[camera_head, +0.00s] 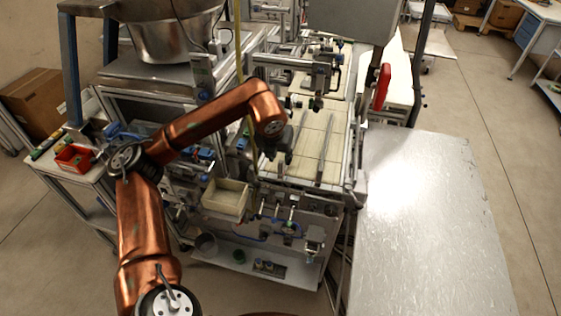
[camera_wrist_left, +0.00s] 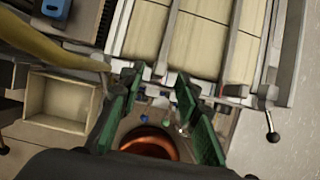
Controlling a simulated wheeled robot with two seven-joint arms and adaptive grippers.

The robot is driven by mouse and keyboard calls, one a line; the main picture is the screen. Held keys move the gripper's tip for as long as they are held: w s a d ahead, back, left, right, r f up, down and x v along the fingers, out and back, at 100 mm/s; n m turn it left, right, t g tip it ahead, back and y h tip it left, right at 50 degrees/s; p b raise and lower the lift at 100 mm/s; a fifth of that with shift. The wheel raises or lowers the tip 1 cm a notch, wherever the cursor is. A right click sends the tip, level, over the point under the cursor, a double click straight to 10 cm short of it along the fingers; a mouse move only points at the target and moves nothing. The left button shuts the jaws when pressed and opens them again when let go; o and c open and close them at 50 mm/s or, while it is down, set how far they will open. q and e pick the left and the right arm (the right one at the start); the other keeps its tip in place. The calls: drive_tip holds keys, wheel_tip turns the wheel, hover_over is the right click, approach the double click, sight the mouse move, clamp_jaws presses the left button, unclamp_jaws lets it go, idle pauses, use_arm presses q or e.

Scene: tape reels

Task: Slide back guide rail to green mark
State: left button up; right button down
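The machine's conveyor (camera_head: 339,120) has a pale slatted belt with thin metal guide rails along it. One guide rail (camera_head: 325,137) shows right of my left gripper (camera_head: 283,150). In the left wrist view, a rail (camera_wrist_left: 168,35) and another rail (camera_wrist_left: 233,38) run up the belt. The left gripper's two green-padded fingers (camera_wrist_left: 155,108) are apart, with nothing held between them, near the belt's front end. In the head view my arm and gripper hide part of the belt's left side. I cannot make out a green mark for certain. My right gripper is not in view.
A bare metal table (camera_head: 425,220) stands to the right. A beige open bin (camera_head: 226,198) hangs at the machine's front left. A yellow hose (camera_wrist_left: 50,48) passes close to the left gripper. A black-knobbed lever (camera_wrist_left: 271,125) is on the right. A steel bowl (camera_head: 165,40) stands behind.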

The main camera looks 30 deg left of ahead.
use_arm(q)
drive_tip(key=v, duration=0.7)
idle(0.4)
